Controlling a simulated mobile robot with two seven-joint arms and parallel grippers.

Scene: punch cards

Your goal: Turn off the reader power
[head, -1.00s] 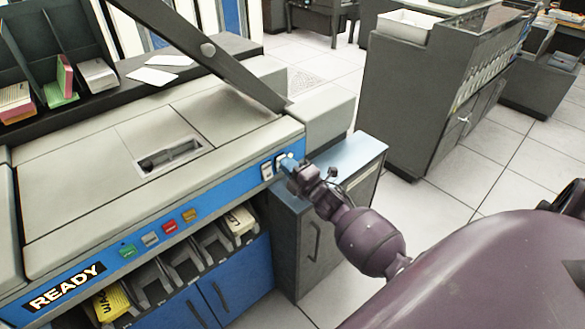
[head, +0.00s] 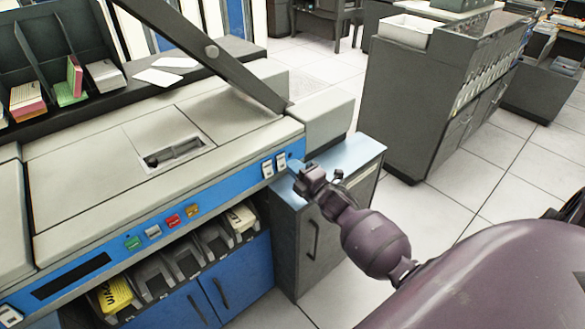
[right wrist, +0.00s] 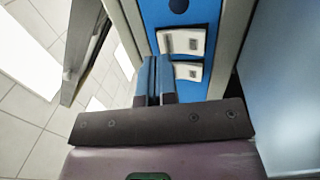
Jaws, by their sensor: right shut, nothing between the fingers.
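The card reader (head: 90,170) has a blue front panel with a dark, unlit display window (head: 70,277). At the panel's right end are two white rocker switches, the left one (head: 267,169) and the right one (head: 281,161). In the right wrist view both switches (right wrist: 181,41) (right wrist: 188,71) sit on the blue panel beside the fingers. Which way each rocker is tipped is too small to tell. My right gripper (head: 295,166) is shut and empty, just right of the switches and apparently clear of them; its blue fingers (right wrist: 153,68) are together. My left gripper is out of view.
A grey cabinet (head: 312,245) stands below my right gripper. Coloured buttons (head: 173,221) line the panel above card pockets (head: 183,262). A large grey cabinet (head: 415,100) stands behind, with open tiled floor (head: 480,200) around it.

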